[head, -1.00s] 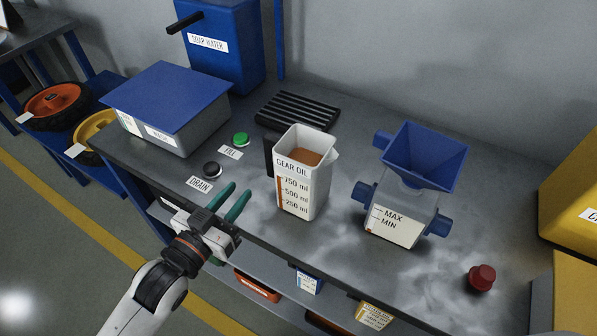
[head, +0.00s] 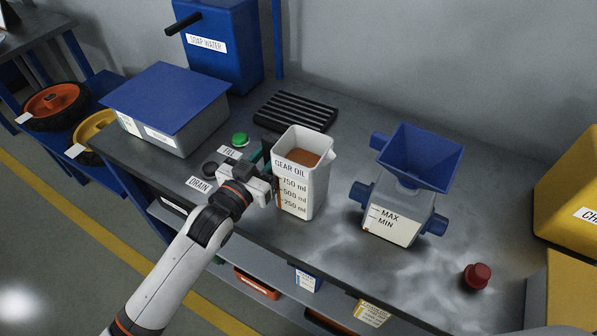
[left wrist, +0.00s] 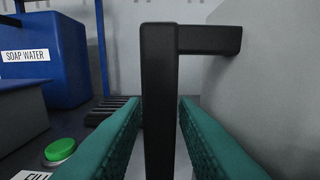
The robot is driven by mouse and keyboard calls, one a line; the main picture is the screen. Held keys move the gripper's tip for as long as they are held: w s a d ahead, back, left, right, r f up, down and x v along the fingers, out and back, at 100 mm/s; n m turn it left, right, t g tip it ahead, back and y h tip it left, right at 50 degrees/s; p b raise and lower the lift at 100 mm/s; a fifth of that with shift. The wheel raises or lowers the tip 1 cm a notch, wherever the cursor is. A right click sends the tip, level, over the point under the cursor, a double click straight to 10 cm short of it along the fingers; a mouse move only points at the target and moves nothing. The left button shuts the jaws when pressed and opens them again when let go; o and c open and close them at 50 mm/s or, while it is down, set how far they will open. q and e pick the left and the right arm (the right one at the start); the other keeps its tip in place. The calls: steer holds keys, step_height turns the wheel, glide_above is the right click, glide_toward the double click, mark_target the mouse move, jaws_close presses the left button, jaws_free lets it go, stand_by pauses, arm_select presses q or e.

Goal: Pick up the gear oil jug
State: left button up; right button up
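The gear oil jug (head: 304,187) is a white, open-topped container with brown oil inside and volume marks on its front. It stands upright on the grey bench. Its black handle (left wrist: 159,100) is upright between the two green fingers of my left gripper (left wrist: 160,125) in the left wrist view. The fingers are apart, with visible gaps on both sides of the handle. In the head view, my left gripper (head: 263,172) is at the jug's left side and partly hides the handle. My right gripper is not in view.
A blue funnel (head: 418,158) on a grey housing stands right of the jug, with a red knob (head: 477,276) farther right. A black ribbed tray (head: 295,112) lies behind. The green fill button (head: 240,139) and black drain button (head: 210,168) are left. A blue-lidded wash box (head: 165,95) stands back left.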

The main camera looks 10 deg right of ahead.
mark_target(267, 137)
arm_select(q)
steer(key=shift+c, duration=0.4)
jaws_close()
steer(key=shift+w+r, duration=0.1)
steer(key=shift+r, duration=0.05)
steer(key=shift+r, duration=0.1)
steer(key=shift+r+p, duration=0.4)
steer(key=shift+r, duration=4.45)
